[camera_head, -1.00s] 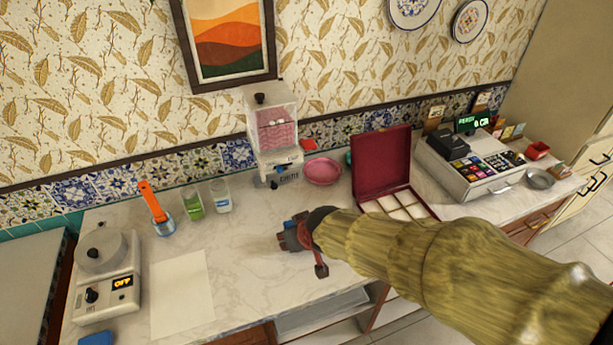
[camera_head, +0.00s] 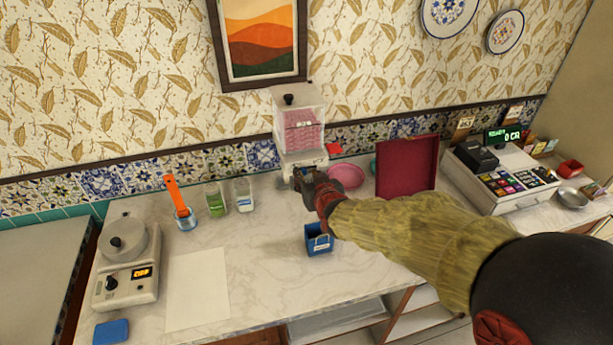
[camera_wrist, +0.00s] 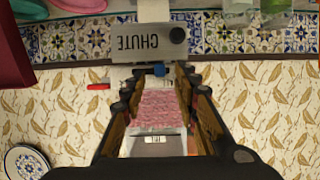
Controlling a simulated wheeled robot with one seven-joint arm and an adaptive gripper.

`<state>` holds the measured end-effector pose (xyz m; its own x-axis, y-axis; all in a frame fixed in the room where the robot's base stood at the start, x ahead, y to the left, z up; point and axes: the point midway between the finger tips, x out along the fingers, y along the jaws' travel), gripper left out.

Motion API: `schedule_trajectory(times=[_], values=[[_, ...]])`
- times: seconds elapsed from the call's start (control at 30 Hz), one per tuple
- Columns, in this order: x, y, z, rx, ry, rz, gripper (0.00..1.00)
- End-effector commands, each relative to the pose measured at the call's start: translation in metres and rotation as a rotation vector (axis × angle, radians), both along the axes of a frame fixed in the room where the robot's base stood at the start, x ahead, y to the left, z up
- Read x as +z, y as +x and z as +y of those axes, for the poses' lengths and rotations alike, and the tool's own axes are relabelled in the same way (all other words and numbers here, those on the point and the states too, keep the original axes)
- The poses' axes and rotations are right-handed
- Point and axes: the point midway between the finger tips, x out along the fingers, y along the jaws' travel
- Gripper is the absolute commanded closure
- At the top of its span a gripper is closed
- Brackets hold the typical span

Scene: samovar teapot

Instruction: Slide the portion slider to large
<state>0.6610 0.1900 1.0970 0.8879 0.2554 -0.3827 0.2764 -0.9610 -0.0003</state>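The dispenser (camera_head: 299,133), a clear hopper of pink bits on a pale base, stands against the wall. In the wrist view it shows upside down, with its pink contents (camera_wrist: 158,108) seen between my fingers and a grey CHUTE plate (camera_wrist: 150,43) beyond them. A small blue knob (camera_wrist: 158,70), which looks like the portion slider, shows by that plate, between the fingertips. My gripper (camera_head: 308,184) is in front of the dispenser base and hides the knob in the head view. Its fingers (camera_wrist: 157,84) are apart; contact with the knob cannot be told.
A blue box (camera_head: 318,241) stands on the counter below my gripper. A pink bowl (camera_head: 346,176) and a dark red case (camera_head: 406,166) are close on the right. Jars (camera_head: 215,199) stand left, with a scale (camera_head: 127,265) further left.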

Motion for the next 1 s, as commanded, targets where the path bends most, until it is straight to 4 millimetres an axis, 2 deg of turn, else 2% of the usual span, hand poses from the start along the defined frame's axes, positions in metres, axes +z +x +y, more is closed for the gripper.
schedule_trajectory(times=[0.2, 0.5, 1.0], values=[[-0.006, 0.013, 0.004, 0.0, 0.0, 0.001, 0.7], [-0.006, 0.015, 0.004, 0.0, 0.0, 0.0, 0.7], [-0.006, 0.015, 0.004, 0.0, 0.0, 0.0, 0.99]])
